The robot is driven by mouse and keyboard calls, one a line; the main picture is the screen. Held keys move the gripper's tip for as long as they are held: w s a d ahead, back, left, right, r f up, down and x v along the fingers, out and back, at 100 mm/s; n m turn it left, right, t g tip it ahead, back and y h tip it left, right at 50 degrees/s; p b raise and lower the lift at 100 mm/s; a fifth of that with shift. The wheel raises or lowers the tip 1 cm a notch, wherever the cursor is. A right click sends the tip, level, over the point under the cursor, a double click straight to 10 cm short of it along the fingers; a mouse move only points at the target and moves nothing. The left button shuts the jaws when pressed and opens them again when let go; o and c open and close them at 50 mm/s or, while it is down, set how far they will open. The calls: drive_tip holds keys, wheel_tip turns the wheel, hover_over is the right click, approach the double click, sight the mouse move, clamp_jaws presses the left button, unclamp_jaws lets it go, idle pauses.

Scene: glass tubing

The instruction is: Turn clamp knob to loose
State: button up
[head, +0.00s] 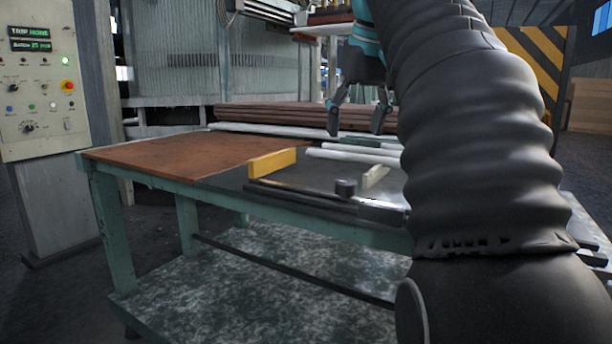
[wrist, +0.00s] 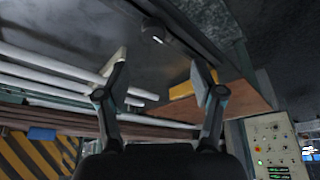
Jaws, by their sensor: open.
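The clamp knob (head: 346,188) is a short black cylinder standing near the front edge of the workbench (head: 130,152), at the end of a dark bar. What seems to be the same knob shows near the top of the wrist view (wrist: 155,33), beyond the fingertips. My gripper (head: 356,120) is open and empty above the back part of the bench, higher than the knob and apart from it. In the wrist view its two fingers (wrist: 160,64) are spread wide with nothing between them. The knob's turn position cannot be told.
A yellow block (head: 272,163) and a cream block (head: 375,177) stand on either side of the knob. White glass tubes (head: 350,157) lie behind, with brown bars (head: 290,117) at the back. A control panel (head: 38,85) stands at left. The bench's brown left part is clear.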

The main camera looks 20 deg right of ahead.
sight(346, 182)
drive_tip(key=b+x, duration=0.1)
drive_tip(key=x, duration=0.3)
drive_tip(key=b+x, duration=0.1)
drive_tip(key=x, duration=0.3)
drive_tip(key=d+b+x, duration=0.1)
drive_tip(key=x, duration=0.3)
drive_tip(key=shift+w+d+f+b, duration=0.15)
drive_tip(key=shift+w+b, duration=0.15)
drive_tip(key=c, duration=1.1)
